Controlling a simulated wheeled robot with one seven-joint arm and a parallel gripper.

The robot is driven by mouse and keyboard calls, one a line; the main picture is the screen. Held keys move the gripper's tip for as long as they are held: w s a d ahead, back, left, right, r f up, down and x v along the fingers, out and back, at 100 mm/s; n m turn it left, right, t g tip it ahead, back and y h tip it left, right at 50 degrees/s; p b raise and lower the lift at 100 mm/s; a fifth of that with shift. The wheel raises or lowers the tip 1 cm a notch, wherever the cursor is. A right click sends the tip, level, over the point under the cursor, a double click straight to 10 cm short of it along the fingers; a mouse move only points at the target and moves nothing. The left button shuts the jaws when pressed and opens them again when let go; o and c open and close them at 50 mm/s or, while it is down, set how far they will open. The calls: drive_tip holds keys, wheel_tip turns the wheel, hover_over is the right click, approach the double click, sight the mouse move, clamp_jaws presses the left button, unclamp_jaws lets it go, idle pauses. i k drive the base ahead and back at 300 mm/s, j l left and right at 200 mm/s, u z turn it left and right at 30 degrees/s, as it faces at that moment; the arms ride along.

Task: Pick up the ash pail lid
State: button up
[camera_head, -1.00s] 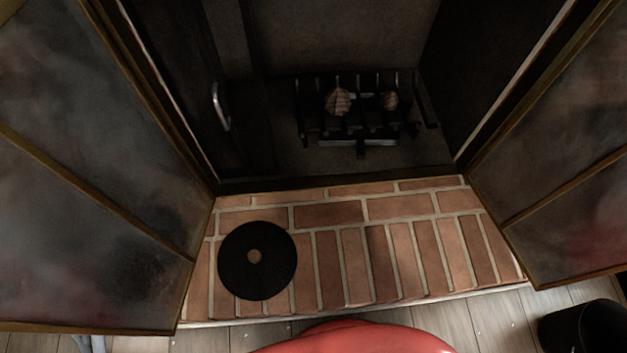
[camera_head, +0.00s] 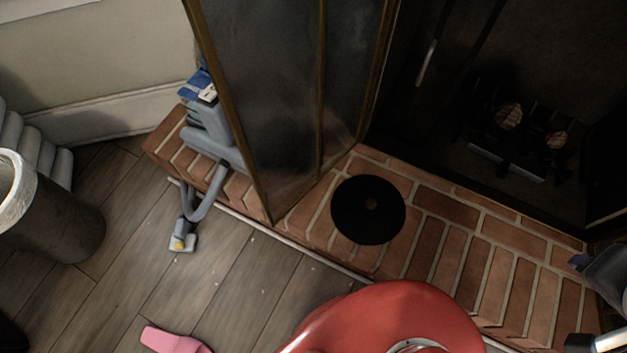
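The ash pail lid (camera_head: 386,222) is a flat black disc with a small tan knob at its middle. It lies knob up on the brick hearth (camera_head: 439,249), just right of the open glass door and in front of the firebox. Nothing covers it. Dark grey and white parts at the right edge look like my arm, cut off by the frame. No gripper fingers can be made out, so I cannot see whether my gripper is open.
The glass door (camera_head: 285,90) stands open left of the lid. A grey device with a hose (camera_head: 212,130) sits behind it. A lined bin (camera_head: 60,222) stands at left. A pink object (camera_head: 172,340) lies on the wooden floor (camera_head: 235,285), which is largely clear. Inside the firebox is a grate (camera_head: 505,150).

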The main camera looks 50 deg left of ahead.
sight(367, 210)
drive_tip(key=u, duration=1.65)
drive_tip(key=z, duration=3.7)
drive_tip(key=i, duration=0.45)
drive_tip(key=u, duration=0.45)
drive_tip(key=i+l+u, duration=0.1)
drive_tip(key=u, duration=0.4)
drive_tip(key=l+u, duration=0.1)
drive_tip(key=u, duration=3.65)
drive_tip(key=l, duration=0.1)
